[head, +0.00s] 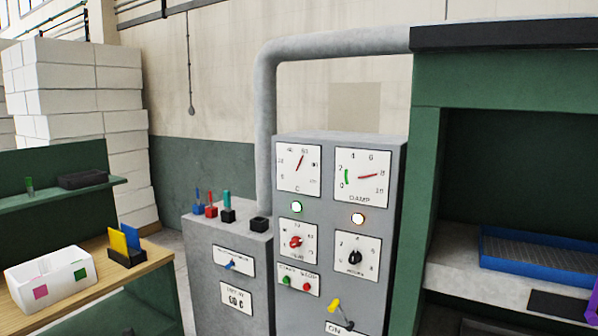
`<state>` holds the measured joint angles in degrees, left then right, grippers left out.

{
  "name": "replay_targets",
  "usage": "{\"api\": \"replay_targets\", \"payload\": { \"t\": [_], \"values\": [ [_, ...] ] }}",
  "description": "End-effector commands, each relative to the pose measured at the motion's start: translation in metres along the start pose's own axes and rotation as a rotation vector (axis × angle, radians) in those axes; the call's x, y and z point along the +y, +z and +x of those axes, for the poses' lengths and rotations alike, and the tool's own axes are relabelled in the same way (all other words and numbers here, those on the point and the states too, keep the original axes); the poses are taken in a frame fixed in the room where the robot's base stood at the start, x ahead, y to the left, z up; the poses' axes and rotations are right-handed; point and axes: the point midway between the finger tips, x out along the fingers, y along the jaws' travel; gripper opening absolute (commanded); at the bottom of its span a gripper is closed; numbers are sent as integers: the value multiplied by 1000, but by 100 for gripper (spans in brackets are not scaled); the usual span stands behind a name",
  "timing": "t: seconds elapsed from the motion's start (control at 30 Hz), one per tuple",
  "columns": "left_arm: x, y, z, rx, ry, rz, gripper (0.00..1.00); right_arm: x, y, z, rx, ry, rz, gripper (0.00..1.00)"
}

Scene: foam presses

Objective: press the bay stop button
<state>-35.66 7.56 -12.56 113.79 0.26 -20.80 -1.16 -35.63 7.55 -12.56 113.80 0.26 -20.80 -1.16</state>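A grey control cabinet (341,207) stands in the middle of the head view. Low on its front is a small white plate (296,291) with blurred lettering that seems to read start and stop. A green button (285,281) is on the plate's left and a red button (306,287) on its right. Nothing covers either button.
Below the plate is a yellow-handled switch (335,305). Above are two knobs, two lamps and two gauges. A lower cabinet (225,270) adjoins on the left, and a green press bay (428,170) with a blue tray (537,262) on the right. A wooden bench (88,262) stands far left.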

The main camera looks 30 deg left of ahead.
Motion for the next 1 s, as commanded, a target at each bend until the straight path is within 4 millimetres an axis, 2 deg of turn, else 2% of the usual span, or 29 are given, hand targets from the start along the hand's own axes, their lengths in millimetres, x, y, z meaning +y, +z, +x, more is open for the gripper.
{"api": "replay_targets", "payload": {
  "t": [0.2, 0.4, 1.0],
  "values": [
    [0, 0, 0, 0, 0, 0, 43, 0, 0, 0, 0, 0, 0, 43],
    [0, 0, 0, 0, 0, 0, 0, 0, 0, 0, -1, 0, 0, 43],
    [0, 0, 0, 0, 0, 0, 0, 0, 0, 0, -1, 0, 0, 43]
  ]
}}
